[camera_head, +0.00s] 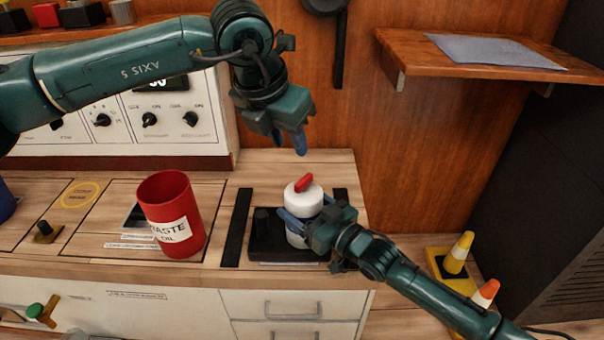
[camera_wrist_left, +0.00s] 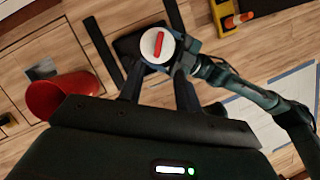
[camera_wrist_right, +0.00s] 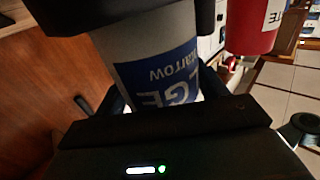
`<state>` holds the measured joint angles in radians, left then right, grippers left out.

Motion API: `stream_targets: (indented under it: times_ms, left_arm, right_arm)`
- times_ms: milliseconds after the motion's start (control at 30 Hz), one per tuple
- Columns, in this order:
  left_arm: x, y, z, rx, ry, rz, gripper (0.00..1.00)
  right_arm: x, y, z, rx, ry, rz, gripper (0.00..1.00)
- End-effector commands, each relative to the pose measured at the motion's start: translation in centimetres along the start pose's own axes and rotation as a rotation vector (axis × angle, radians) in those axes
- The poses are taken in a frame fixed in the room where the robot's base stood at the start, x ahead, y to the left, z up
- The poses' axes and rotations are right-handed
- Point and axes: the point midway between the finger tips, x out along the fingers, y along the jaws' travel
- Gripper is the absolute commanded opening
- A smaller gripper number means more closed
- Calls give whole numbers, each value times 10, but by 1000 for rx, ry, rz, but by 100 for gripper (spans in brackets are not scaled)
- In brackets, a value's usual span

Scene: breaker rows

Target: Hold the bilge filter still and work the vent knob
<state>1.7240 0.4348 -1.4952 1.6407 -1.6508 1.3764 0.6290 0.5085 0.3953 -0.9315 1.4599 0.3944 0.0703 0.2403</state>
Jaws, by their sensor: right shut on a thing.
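The bilge filter (camera_head: 301,236) is a white canister with a blue label, upright on a black base (camera_head: 266,244) on the counter. Its red vent knob (camera_head: 303,184) is a bar on top; the left wrist view shows it lengthwise (camera_wrist_left: 159,44) on the round white cap. My right gripper (camera_head: 310,215) is shut around the filter's body from the right; its wrist view shows the labelled body (camera_wrist_right: 155,75) between the fingers. My left gripper (camera_head: 289,142) is open and empty, pointing down above the knob, apart from it.
A red waste oil bin (camera_head: 172,215) stands left of the filter. A control panel (camera_head: 150,115) is behind, below my left arm. A wooden shelf (camera_head: 480,55) juts from the wall at right.

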Motion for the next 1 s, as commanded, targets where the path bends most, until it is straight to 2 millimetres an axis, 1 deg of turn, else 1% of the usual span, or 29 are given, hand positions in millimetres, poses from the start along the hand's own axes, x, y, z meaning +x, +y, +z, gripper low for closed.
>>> stream_targets:
  times_ms: [67,167,500,600,700,800,1000]
  left_arm:
    - [2,1,0,-6,6,4,34]
    - [14,1,0,-7,9,4,34]
    - [81,1,0,-6,7,4,34]
    - [97,2,0,-7,6,4,34]
    - [108,2,0,-6,5,5,34]
    - [115,2,0,-6,4,4,34]
    - [118,2,0,-5,3,5,34]
  right_arm:
    - [1,0,-2,0,6,-1,29]
    - [1,0,-2,0,6,-1,29]
    - [1,0,-3,0,6,-1,29]
    - [1,0,-3,0,6,-1,29]
    - [1,0,-2,0,6,-1,29]
    - [1,0,-2,0,6,-1,29]
    - [1,0,-2,0,6,-1,29]
